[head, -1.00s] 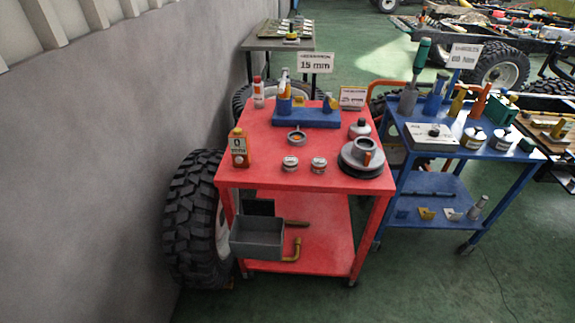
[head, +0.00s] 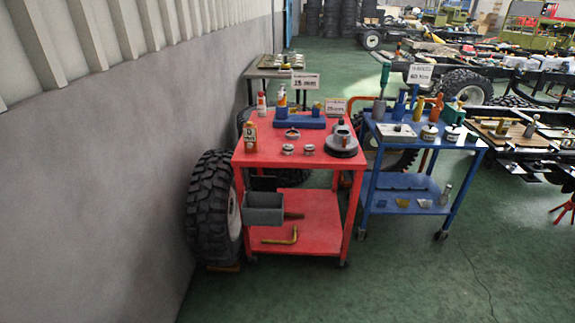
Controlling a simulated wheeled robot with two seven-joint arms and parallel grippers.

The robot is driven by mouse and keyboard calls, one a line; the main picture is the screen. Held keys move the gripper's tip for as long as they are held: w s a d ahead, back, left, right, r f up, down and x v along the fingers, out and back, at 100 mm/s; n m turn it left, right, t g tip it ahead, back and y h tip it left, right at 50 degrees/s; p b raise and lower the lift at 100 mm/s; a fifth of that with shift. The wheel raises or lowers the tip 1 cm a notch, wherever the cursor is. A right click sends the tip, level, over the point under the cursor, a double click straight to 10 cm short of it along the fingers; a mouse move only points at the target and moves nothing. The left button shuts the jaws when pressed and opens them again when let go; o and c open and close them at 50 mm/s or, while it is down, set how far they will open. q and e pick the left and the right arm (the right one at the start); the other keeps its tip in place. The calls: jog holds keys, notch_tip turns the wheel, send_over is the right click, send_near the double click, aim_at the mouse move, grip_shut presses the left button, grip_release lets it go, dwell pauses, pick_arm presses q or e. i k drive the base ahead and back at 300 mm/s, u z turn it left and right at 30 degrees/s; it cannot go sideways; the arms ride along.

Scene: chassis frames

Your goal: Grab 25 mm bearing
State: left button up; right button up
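A red cart (head: 268,158) stands ahead of me. Two small round metal parts, perhaps bearings, sit near its front edge: the left one (head: 288,149) and the right one (head: 309,149). A larger metal ring (head: 292,134) lies behind them, in front of a blue block (head: 312,123). A stack of round metal parts (head: 342,140) sits at the right. A small sign (head: 335,106) stands at the cart's back right; its text is too small to read surely. I cannot tell which part is 25 mm. Neither of my grippers is in view.
A grey bin (head: 264,209) hangs at the red cart's front left. A tire (head: 211,207) stands between it and the wall (head: 110,160). A blue cart (head: 425,144) with tools stands at right. A grey table (head: 262,73) is behind. The green floor (head: 400,285) in front is clear.

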aim_at(289, 149)
jog(key=z, duration=1.1)
jog(key=i, duration=0.9)
jog(key=z, duration=0.55)
jog(key=i, duration=0.85)
jog(key=u, duration=1.05)
jog(key=i, duration=0.55)
jog(key=u, duration=0.55)
